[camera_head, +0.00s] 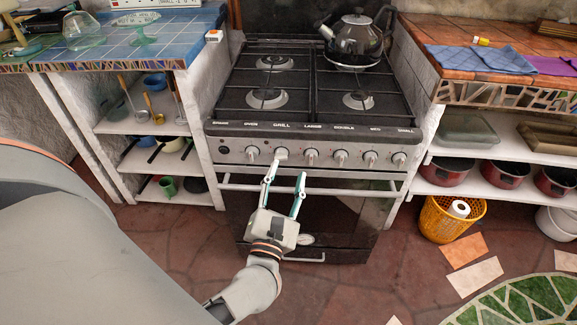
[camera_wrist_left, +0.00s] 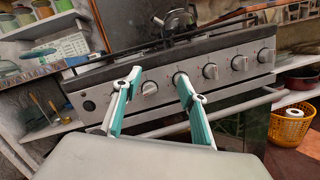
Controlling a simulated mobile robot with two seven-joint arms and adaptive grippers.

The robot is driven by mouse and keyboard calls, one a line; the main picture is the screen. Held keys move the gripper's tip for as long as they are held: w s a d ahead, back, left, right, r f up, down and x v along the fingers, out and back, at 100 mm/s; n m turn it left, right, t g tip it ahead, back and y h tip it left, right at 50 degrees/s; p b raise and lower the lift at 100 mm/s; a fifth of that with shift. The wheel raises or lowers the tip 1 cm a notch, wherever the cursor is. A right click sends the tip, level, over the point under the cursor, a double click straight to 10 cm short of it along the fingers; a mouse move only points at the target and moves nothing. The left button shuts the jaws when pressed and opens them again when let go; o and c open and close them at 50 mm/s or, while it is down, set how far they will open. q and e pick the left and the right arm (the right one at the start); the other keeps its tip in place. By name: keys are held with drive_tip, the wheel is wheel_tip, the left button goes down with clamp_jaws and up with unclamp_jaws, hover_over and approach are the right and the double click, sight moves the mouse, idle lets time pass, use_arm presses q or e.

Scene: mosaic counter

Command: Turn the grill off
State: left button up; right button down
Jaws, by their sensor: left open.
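The stove's control panel (camera_head: 325,156) carries a row of several knobs with labels above. The grill knob (camera_head: 281,154) is the second from the left, under the word GRILL. It looks turned differently from its neighbours. My left gripper (camera_head: 285,174) is open and empty just in front of and below the panel, its teal fingers pointing at it. In the left wrist view the gripper (camera_wrist_left: 158,78) straddles a knob (camera_wrist_left: 149,88) that appears to be the grill knob, with no clear contact. The left finger seems to hide the oven knob. My right gripper is not in view.
A horizontal oven handle (camera_head: 340,190) runs below the knobs, near my fingers. A kettle (camera_head: 357,37) sits on the back right burner. Shelves flank the stove. An orange basket (camera_head: 440,222) stands on the floor at the right.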

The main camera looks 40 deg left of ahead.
sight(281, 160)
use_arm(q)
drive_tip(key=w+a+f+n+g, duration=0.1)
drive_tip(key=w+a+n, duration=0.1)
drive_tip(key=w+a+f+n+g+y, duration=0.1)
drive_tip(key=w+a+f+n, duration=0.1)
drive_tip(key=w+a+f+n+g+b, duration=0.1)
drive_tip(key=w+a+n, duration=0.2)
drive_tip(key=shift+f+y, duration=0.2)
drive_tip(key=shift+y, duration=0.2)
drive_tip(key=c, duration=1.1)
